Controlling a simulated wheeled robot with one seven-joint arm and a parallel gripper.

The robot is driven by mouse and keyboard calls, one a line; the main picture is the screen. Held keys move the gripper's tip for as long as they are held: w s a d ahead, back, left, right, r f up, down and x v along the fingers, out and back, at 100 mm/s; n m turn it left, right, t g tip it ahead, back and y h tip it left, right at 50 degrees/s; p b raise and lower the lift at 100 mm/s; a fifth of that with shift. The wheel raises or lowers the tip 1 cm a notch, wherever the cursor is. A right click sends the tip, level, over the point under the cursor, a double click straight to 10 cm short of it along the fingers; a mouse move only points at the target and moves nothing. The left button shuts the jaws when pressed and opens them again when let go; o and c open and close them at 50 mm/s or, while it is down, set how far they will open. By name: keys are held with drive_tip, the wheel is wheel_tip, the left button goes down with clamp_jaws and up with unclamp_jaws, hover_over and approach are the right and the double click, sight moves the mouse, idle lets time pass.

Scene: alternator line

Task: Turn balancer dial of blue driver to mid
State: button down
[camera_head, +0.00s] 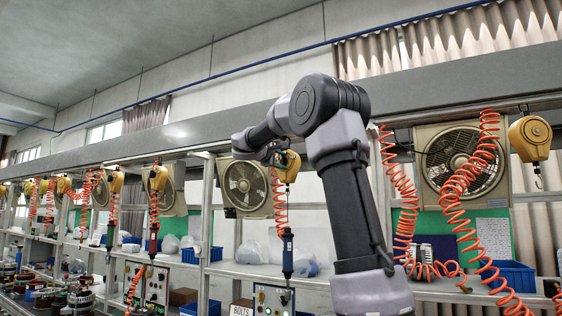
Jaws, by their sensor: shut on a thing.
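The blue driver (287,254) hangs upright below a yellow-orange balancer (290,166), with an orange coiled hose beside it. My arm reaches up and over from the right, and my gripper (272,153) is at the upper left side of this balancer. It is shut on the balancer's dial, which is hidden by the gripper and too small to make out. The dial's setting cannot be read.
A red driver (153,243) hangs from another balancer (158,179) to the left. A grey overhead beam (440,88) runs just above the balancers. Fans, including one (244,186) behind the gripper, and orange coiled hoses (470,200) surround the arm. Blue bins (507,273) stand on the shelf.

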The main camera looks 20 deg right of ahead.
idle(0.3)
drive_tip(key=shift+c, duration=1.4)
unclamp_jaws()
drive_tip(key=v, duration=1)
drive_tip(key=shift+s+a, duration=0.3)
